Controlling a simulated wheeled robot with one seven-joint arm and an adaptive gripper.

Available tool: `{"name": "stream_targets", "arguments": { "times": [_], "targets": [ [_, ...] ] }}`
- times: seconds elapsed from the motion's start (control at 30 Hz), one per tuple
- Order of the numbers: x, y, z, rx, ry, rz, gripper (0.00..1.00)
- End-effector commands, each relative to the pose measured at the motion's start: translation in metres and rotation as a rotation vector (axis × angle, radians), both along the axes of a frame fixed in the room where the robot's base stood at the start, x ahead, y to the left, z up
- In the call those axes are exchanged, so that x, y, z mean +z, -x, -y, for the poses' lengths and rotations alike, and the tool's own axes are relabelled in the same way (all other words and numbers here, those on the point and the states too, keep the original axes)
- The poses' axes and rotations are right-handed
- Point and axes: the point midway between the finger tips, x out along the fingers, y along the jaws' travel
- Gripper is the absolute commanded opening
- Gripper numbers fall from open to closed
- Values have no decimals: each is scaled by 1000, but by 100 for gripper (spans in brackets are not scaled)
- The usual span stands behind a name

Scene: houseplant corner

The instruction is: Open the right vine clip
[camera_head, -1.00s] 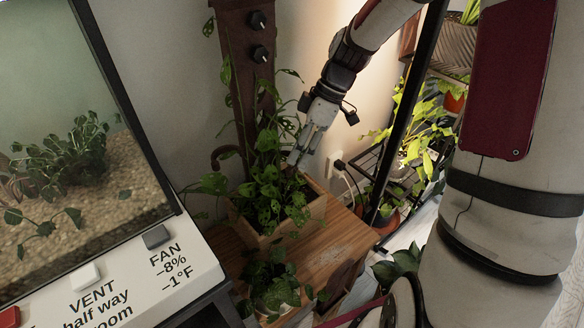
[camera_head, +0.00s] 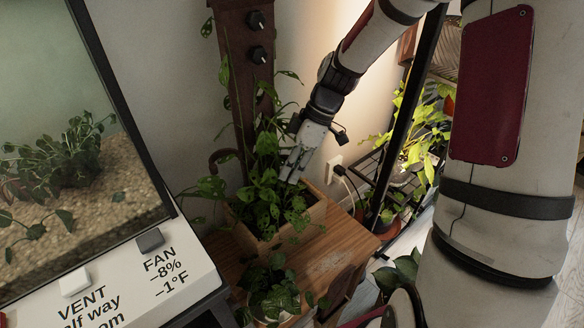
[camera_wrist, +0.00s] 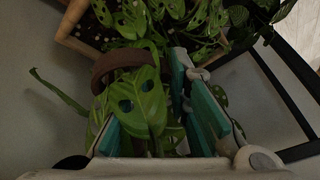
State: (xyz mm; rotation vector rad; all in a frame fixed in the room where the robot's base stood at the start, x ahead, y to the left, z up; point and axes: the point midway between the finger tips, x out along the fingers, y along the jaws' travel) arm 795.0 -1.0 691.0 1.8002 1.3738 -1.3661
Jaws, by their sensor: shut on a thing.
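A vine with holed green leaves (camera_head: 262,215) grows from a wooden planter box (camera_head: 312,212) and climbs a brown post (camera_head: 240,120). My gripper (camera_head: 291,179) points down into the leaves at the right side of the vine. In the wrist view its teal-padded fingers (camera_wrist: 158,118) stand either side of a large holed leaf (camera_wrist: 143,98). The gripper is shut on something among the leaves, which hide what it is. I cannot make out the right vine clip. Two black knobs (camera_head: 258,20) (camera_head: 256,54) sit higher on the post, apart from the gripper.
The planter stands on a wooden table (camera_head: 340,258), with a small potted plant (camera_head: 272,290) in front. A glass tank (camera_head: 60,150) and a panel labelled VENT and FAN (camera_head: 130,285) are at left. A black shelf frame (camera_head: 404,120) with plants stands close at right. A brown hook (camera_head: 222,157) juts from the post.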

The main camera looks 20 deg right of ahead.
Motion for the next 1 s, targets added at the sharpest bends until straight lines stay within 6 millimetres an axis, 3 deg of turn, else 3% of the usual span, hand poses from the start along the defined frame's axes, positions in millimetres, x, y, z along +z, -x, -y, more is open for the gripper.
{"name": "stream_targets", "arguments": {
  "times": [1.0],
  "targets": [
    [-1,2,10,74,2,-12,0]
  ]
}}
